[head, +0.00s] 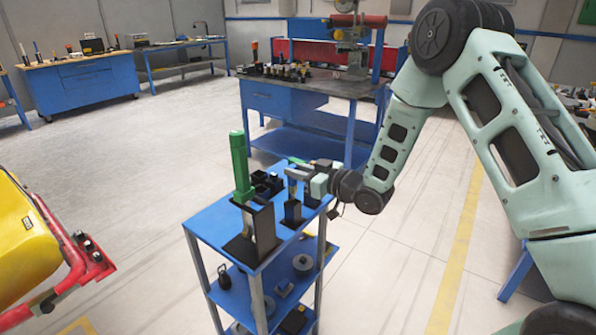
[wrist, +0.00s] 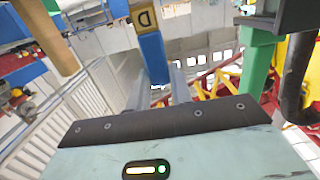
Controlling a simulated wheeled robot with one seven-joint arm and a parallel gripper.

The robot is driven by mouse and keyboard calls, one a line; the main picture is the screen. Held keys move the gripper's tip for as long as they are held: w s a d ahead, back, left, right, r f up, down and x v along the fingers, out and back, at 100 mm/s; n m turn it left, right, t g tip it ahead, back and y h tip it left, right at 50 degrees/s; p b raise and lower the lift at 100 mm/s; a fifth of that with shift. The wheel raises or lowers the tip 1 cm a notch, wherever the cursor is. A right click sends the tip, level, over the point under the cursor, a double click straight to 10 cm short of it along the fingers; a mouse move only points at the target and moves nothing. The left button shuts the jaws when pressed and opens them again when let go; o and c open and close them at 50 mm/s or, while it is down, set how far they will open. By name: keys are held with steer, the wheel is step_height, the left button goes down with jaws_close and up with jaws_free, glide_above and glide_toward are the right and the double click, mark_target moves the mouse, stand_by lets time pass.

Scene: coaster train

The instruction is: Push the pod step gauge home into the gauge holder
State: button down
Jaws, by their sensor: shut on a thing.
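My gripper (head: 303,172) reaches in from the right over the blue cart's top. In the wrist view its two grey fingers (wrist: 165,95) are shut on a blue bar with a yellow end marked with a dark letter, which I take to be the pod step gauge (wrist: 152,55). In the head view the gripper mostly hides it. A narrow black upright block, seemingly the gauge holder (head: 292,210), stands on the cart just below my gripper. Whether the bar's lower end is inside it cannot be told.
A tall green post (head: 241,165) stands on a black stand (head: 262,226) at the cart's near left. Low black fixtures (head: 266,183) sit behind it. The blue cart (head: 212,221) has lower shelves with loose parts. A blue workbench (head: 275,98) stands behind; a yellow-and-red vehicle (head: 25,235) is at left.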

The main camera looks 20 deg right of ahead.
mark_target(295, 182)
steer(key=shift+f+b, duration=1.6)
steer(key=shift+f, duration=0.3)
steer(key=shift+c, duration=1.9)
jaws_free()
steer(key=v, duration=0.7)
steer(key=shift+b, duration=0.3)
steer(key=s+a+r+g+h, duration=0.2)
steer(key=s+a+g+h, duration=0.45)
steer(key=s+a, duration=0.4)
steer(key=s+r+g+h, duration=0.1)
steer(key=s+g, duration=0.2)
steer(key=s, duration=0.9)
steer(key=s+a+r+g+h, duration=0.1)
steer(key=s+g, duration=0.3)
steer(key=s, duration=0.8)
steer(key=shift+s+r+h, duration=0.4)
steer(key=shift+r+h, duration=0.15)
steer(key=shift+r, duration=0.05)
